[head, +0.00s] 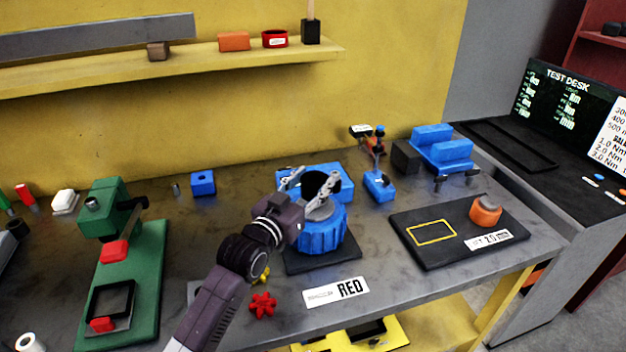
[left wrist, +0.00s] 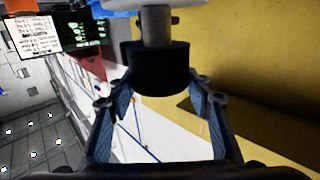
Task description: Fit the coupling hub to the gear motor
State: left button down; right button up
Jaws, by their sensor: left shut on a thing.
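The coupling hub, a short black cylinder (head: 322,184), is between the fingers of my left gripper (head: 316,176), which is shut on it. It also shows in the left wrist view (left wrist: 158,70), lined up with a pale shaft (left wrist: 156,28). How far the shaft enters the hub is hidden. What looks like the gear motor is a blue ribbed body (head: 322,236) with a grey top (head: 319,211), directly below the hub in the head view. It stands on a dark base plate (head: 346,256). My right gripper is not in view.
A blue block (head: 341,180) is close behind the motor. A black board (head: 412,246) with an orange-and-grey part (head: 486,211) lies to the right. A green press (head: 130,270) stands left. A red star-shaped part (head: 263,304) and a RED label (head: 336,292) lie in front.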

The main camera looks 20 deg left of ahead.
aim_at(308, 200)
pick_arm(q)
jog(key=shift+f+b, duration=0.7)
jog(key=shift+f, duration=0.4)
jog(key=shift+f+b, duration=0.3)
jog(key=shift+f, duration=0.25)
jog(key=c, duration=1)
grip_release()
jog(key=shift+o, duration=0.4)
jog(key=shift+s+f, duration=0.1)
jog(key=shift+f, duration=0.2)
jog(key=s+a, duration=0.2)
jog(key=s, duration=0.9)
jog(key=shift+s+r, duration=0.2)
jog(key=shift+s, duration=0.2)
jog(key=shift+a, duration=0.1)
